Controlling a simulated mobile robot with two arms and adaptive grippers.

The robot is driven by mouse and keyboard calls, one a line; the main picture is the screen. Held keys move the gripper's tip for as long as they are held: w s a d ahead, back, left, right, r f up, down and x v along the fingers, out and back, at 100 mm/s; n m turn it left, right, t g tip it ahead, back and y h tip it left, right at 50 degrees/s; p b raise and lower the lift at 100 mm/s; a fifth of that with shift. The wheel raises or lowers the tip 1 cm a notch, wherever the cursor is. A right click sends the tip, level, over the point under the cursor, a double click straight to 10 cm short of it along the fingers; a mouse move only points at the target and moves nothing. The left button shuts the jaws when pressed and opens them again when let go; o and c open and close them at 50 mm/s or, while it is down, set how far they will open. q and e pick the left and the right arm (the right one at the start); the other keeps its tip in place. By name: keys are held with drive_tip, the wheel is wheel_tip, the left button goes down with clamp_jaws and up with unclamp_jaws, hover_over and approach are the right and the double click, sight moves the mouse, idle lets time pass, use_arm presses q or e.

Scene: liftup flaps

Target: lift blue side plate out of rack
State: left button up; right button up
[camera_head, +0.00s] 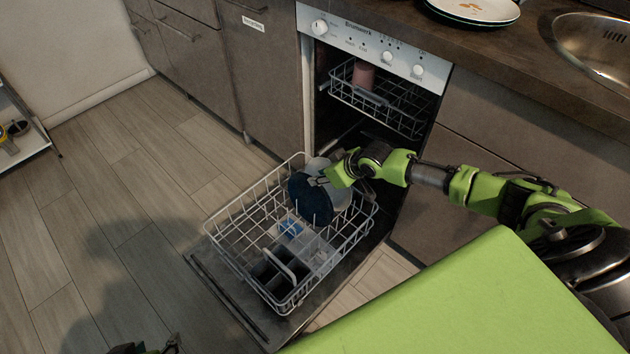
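The dark blue side plate (309,202) stands on edge at the back of the pulled-out lower rack (222,232). A pale plate (341,196) stands behind it and is partly covered. My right gripper (322,181), on the arm from the right, is at the blue plate's upper right rim. One fingertip overlaps the plate's face. The gripper's other finger is hidden, so I cannot tell whether it is closed on the rim. Only a small dark part of my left gripper (150,348) shows at the bottom edge, and its fingers are unclear.
The dishwasher door (215,281) lies open under the rack. A cutlery basket (283,266) and a small blue-and-white item (291,227) are in the rack. The upper rack (400,109) holds a pink cup (363,75). Plates (474,10) lie on the counter (500,55).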

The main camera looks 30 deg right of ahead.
drive_tip(key=b+x, duration=0.1)
drive_tip(key=x, duration=0.2)
drive_tip(key=shift+b, duration=0.4)
use_arm(q)
drive_tip(key=w+d+r+t+h, duration=0.1)
drive_tip(key=w+d+r+t, duration=0.2)
drive_tip(key=w+r+t, duration=0.2)
drive_tip(key=shift+w+d+r+t+h, duration=0.35)
drive_tip(key=shift+w+r, duration=0.7)
drive_tip(key=shift+w, duration=1.25)
use_arm(e)
drive_tip(key=shift+w+a+f, duration=0.1)
drive_tip(key=shift+w, duration=0.1)
use_arm(q)
drive_tip(key=shift+a, duration=0.1)
use_arm(e)
drive_tip(key=shift+c, duration=0.6)
clamp_jaws()
